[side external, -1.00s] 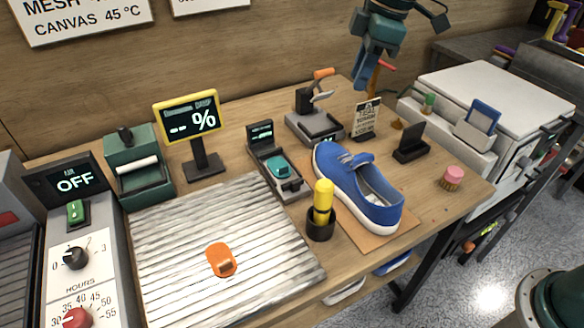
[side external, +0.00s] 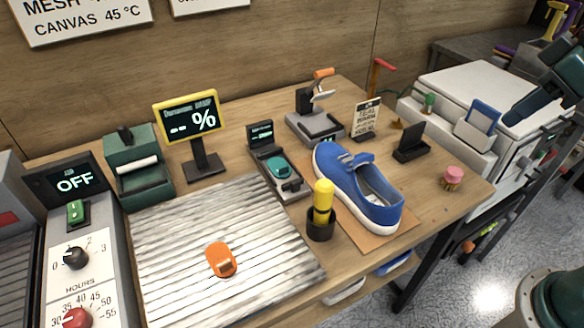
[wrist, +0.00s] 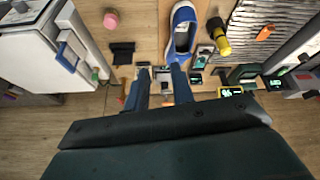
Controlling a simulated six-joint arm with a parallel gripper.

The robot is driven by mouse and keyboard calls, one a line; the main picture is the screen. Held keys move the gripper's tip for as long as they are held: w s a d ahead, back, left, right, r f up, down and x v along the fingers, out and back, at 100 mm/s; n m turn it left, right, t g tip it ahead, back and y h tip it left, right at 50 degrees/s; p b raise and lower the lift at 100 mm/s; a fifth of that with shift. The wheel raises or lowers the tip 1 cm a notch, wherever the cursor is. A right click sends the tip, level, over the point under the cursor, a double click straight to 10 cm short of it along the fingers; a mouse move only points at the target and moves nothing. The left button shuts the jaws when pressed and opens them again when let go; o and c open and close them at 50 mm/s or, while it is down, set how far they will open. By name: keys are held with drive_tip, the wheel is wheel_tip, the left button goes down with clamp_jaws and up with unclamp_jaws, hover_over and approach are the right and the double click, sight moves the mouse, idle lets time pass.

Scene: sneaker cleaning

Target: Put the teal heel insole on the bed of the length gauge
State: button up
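The teal heel insole (side external: 280,168) lies on the bed of the length gauge (side external: 291,189), a small grey and black device with a lit display. In the wrist view the teal insole (wrist: 202,61) also shows small on the gauge, just right of the sneaker. My gripper (wrist: 160,72) is open in the wrist view, with nothing visible between its two fingers. It is well away from the insole. In the side view, part of my arm is at the right edge, and I cannot make out the fingertips there.
A blue sneaker (side external: 362,190) and a yellow-handled tool in a black holder (side external: 321,226) stand right of the gauge. A ribbed metal plate (side external: 170,250) bears an orange piece (side external: 221,260). A yellow-framed display (side external: 190,115) stands behind. A pink-topped brush (side external: 453,177) is at right.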

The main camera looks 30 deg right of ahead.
drive_tip(key=s+d+f+m, duration=0.1)
drive_tip(key=s+f+m, duration=0.1)
drive_tip(key=s, duration=0.3)
drive_tip(key=shift+s+d+f+t+h, duration=0.3)
drive_tip(key=shift+d+f, duration=0.1)
drive_tip(key=shift+f, duration=0.1)
